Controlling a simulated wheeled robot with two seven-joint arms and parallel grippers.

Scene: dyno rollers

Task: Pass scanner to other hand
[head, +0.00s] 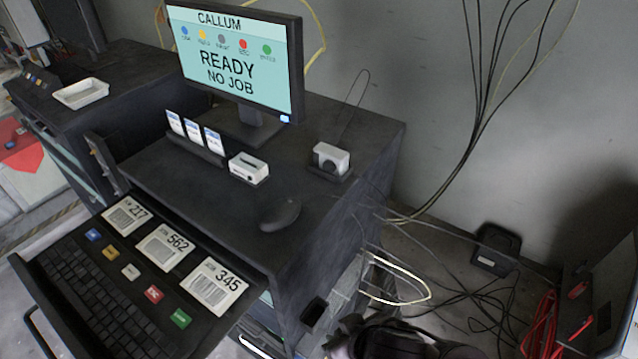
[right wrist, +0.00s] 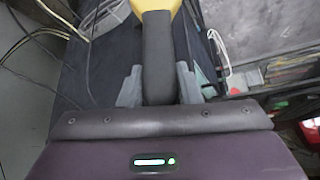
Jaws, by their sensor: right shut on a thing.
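In the right wrist view the scanner has a dark grey handle (right wrist: 158,50) and a yellow body (right wrist: 152,5) cut off by the top edge. My right gripper (right wrist: 158,86) is shut on the handle, with one grey finger on each side. In the head view only a dark part of my right gripper (head: 385,343) shows at the bottom edge, to the right of the desk. The scanner cannot be made out there. My left gripper is in neither view.
A dark desk (head: 350,110) carries a monitor (head: 240,55) reading "CALLUM READY NO JOB", a mouse (head: 280,213) and a small white device (head: 331,158). A pulled-out tray holds a keyboard (head: 95,310) and number cards (head: 165,247). Loose cables (head: 470,305) lie on the floor at right.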

